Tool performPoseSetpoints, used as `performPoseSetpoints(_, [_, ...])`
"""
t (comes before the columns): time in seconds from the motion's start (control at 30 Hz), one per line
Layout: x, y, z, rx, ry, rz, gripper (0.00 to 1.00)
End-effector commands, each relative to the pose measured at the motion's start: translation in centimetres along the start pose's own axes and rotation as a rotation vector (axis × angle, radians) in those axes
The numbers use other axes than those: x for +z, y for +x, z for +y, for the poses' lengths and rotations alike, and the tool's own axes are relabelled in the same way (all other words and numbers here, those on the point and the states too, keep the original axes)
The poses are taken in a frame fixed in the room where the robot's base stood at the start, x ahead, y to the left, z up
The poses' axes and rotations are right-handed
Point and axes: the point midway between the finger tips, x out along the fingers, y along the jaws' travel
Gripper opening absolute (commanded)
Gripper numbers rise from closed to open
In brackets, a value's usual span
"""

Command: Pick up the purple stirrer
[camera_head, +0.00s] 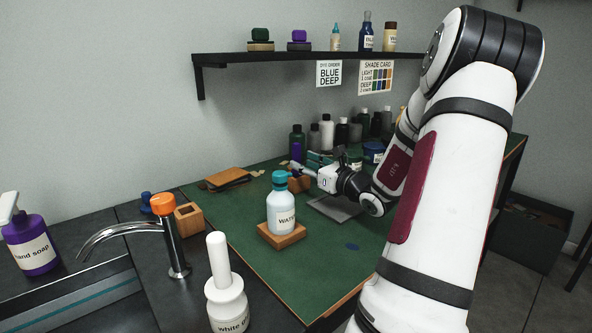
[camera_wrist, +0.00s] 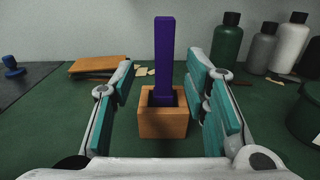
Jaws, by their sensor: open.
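The purple stirrer (camera_wrist: 164,60) stands upright in a small wooden block holder (camera_wrist: 163,123) on the green mat. In the wrist view it is between the two teal-padded fingers of my gripper (camera_wrist: 162,92), with a gap on each side. In the head view my gripper (camera_head: 296,167) is at the back of the mat, and the purple stirrer (camera_head: 297,152) shows as a small strip beside it. The wooden holder (camera_head: 299,184) is partly hidden by the gripper there. My gripper is open and empty.
Dark and white bottles (camera_wrist: 229,40) stand right of the fingers in the wrist view. A brown wallet-like item (camera_wrist: 98,65) lies left. In the head view a water bottle (camera_head: 281,211) stands on a wooden base in front, and a shelf (camera_head: 225,60) hangs above.

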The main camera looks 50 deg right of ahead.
Motion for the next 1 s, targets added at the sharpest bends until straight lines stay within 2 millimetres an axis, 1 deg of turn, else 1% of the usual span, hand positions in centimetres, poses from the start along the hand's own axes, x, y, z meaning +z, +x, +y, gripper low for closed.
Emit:
performPoseSetpoints(0.17, [-1.2, 2.4, -0.4, 0.000, 0.003, -0.002, 0.42])
performPoseSetpoints(0.3, [-1.1, 4.1, -0.4, 0.001, 0.000, -0.002, 0.42])
performPoseSetpoints(0.43, [-1.1, 4.7, -0.4, 0.000, 0.001, -0.001, 0.42])
performPoseSetpoints(0.63, [-1.1, 4.7, -0.4, 0.000, 0.001, -0.001, 0.42])
performPoseSetpoints(0.67, [-1.1, 4.7, -0.4, 0.000, 0.001, -0.001, 0.35])
performPoseSetpoints(0.7, [-1.1, 4.7, -0.4, 0.000, 0.001, -0.001, 0.26])
performPoseSetpoints(0.77, [-1.1, 4.7, -0.4, 0.000, 0.001, -0.001, 0.12])
performPoseSetpoints(0.8, [-1.1, 4.7, -0.4, 0.000, 0.001, -0.001, 0.03])
performPoseSetpoints(0.83, [-1.1, 4.7, -0.4, 0.000, 0.001, -0.001, 0.00])
performPoseSetpoints(1.0, [-1.1, 4.7, -0.4, 0.000, 0.001, -0.001, 0.00])
